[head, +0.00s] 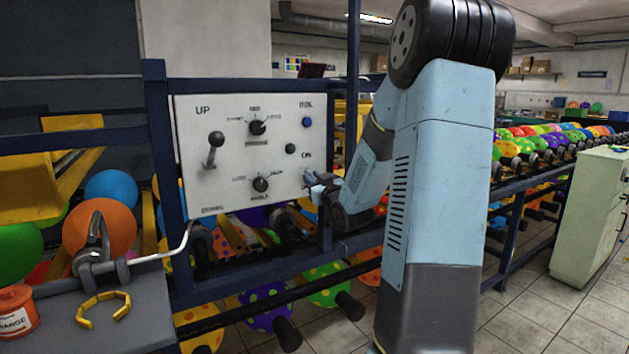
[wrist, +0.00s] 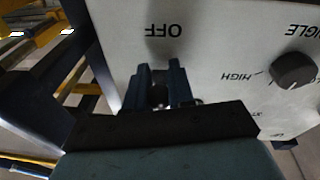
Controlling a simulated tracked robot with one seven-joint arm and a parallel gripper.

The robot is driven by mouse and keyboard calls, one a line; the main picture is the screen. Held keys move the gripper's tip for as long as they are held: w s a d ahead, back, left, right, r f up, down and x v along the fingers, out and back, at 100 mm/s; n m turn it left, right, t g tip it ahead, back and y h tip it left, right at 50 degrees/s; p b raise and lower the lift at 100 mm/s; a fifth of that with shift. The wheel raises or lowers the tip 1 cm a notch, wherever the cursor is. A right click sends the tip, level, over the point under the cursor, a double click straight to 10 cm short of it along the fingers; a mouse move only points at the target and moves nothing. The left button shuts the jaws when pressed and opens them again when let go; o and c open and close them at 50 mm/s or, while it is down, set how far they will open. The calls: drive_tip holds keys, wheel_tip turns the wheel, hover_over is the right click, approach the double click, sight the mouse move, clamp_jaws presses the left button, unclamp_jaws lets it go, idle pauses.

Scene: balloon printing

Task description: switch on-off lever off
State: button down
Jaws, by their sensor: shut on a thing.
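The on-off lever (wrist: 159,92) shows in the wrist view as a dark piece between the two blue fingers, mostly hidden by them. My gripper (wrist: 160,78) is shut on it, right beside the OFF label on the panel. In the head view my gripper (head: 317,187) is at the lower right edge of the white control panel (head: 230,180), below the ON label. It hides the lever there.
The panel also carries an up-down lever (head: 214,145), a blue button (head: 307,122), a dark button (head: 290,148) and two knobs (head: 258,127). A dark knob (wrist: 292,70) is right of my gripper in the wrist view. Blue frame bars (head: 165,180) surround the panel.

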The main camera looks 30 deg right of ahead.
idle(0.3)
drive_tip(key=c, duration=1.1)
unclamp_jaws()
drive_tip(key=s+f, duration=0.1)
drive_tip(key=s, duration=0.6)
drive_tip(key=shift+s+a, duration=0.15)
drive_tip(key=shift+f, duration=0.1)
